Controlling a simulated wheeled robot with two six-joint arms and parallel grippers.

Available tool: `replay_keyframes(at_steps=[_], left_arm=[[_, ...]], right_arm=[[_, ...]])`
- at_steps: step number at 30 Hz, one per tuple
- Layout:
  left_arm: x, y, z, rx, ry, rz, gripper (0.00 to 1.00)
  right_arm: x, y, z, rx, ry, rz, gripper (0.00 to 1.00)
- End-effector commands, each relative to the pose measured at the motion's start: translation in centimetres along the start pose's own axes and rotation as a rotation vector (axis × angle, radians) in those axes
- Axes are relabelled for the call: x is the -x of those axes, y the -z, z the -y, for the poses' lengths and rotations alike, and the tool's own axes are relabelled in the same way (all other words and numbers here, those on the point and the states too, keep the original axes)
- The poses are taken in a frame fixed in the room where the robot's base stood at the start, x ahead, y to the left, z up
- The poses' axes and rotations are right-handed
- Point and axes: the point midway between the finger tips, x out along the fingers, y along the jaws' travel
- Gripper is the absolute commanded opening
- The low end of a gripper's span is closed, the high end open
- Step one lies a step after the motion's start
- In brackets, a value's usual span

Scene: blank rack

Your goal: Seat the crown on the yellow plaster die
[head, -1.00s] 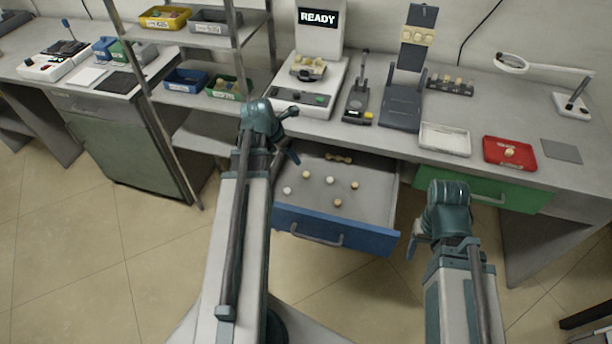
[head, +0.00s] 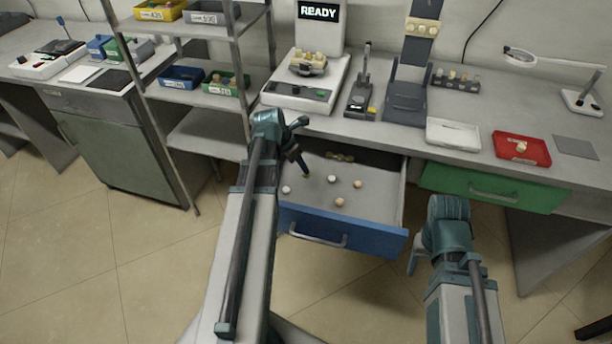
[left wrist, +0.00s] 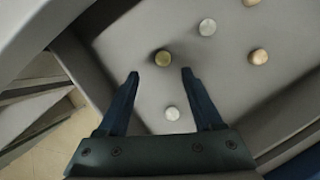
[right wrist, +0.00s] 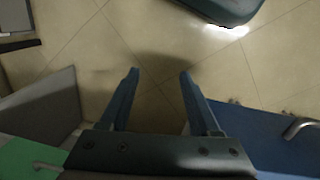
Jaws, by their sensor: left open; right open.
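Several small rounded pieces lie loose in the open blue-fronted drawer (head: 345,239). In the left wrist view they are a yellowish-gold one (left wrist: 163,58), whitish ones (left wrist: 207,27) (left wrist: 172,113) and tan ones, one of them at the right (left wrist: 258,57). I cannot tell which is the crown or the yellow plaster die. My left gripper (head: 303,168) is open above the drawer. In its wrist view the gold piece shows between and just beyond the fingertips, untouched. My right gripper (head: 413,265) is open and empty over the floor, right of the drawer.
On the bench are a READY machine (head: 300,97) bearing a dental model, a dark holder with several pieces (head: 457,82), a white tray (head: 453,137) and a red tray (head: 535,161) with a tan piece. A shelf rack (head: 205,130) stands left of the drawer. A green drawer (head: 490,188) is at the right.

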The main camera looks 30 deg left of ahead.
Motion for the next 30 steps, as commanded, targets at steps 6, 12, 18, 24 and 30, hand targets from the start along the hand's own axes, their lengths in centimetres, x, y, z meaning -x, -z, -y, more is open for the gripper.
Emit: replay_keyframes(at_steps=[6, 12, 18, 24, 30], left_arm=[[-2.7, 0.1, 0.4, -0.001, 0.000, 0.000, 0.68], [-4.9, 0.0, 0.5, -0.001, 0.000, 0.000, 0.68], [-5.0, -0.1, 0.5, 0.000, 0.000, 0.000, 0.68], [-4.9, -0.1, 0.5, 0.000, 0.000, 0.000, 0.48], [-4.9, -0.1, 0.5, 0.000, 0.000, 0.000, 0.12]], right_arm=[[-2.5, 0.1, 0.2, 0.000, 0.000, 0.000, 0.63], [-4.5, 0.3, 0.4, 0.000, 0.000, 0.000, 0.63], [-4.5, 0.3, 0.4, 0.000, 0.000, 0.000, 0.63], [-4.5, 0.3, 0.4, 0.000, 0.000, 0.000, 0.63], [-4.5, 0.3, 0.4, 0.000, 0.000, 0.000, 0.63]])
